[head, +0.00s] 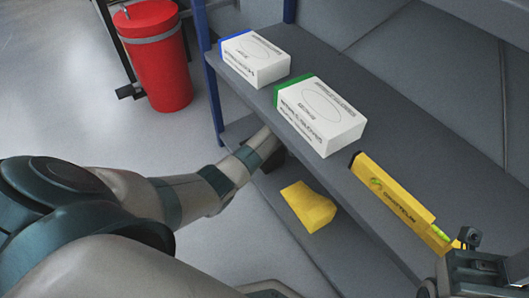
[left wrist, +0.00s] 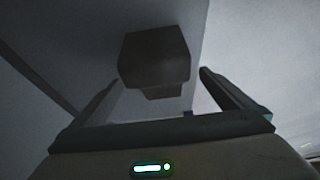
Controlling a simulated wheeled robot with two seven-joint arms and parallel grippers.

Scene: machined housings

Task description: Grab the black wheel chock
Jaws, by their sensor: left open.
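The black wheel chock (left wrist: 154,55) shows in the left wrist view as a dark block with a narrower lower part. It is ahead of my left gripper (left wrist: 159,80), whose two fingers are spread with the chock framed between and beyond them. I see no clear contact with either finger. In the head view my left arm reaches in under the upper shelf, and its gripper end is mostly hidden by the shelf edge; the chock cannot be made out there. My right gripper (head: 478,268) is partly in view at the lower right, its fingers not clear.
A yellow wedge-shaped block (head: 308,207) lies on the lower shelf (head: 345,240), beside my left arm. The upper shelf (head: 372,140) above holds two white boxes (head: 255,58) (head: 320,115) and a yellow spirit level (head: 400,203). A red bin (head: 155,60) stands on the floor.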

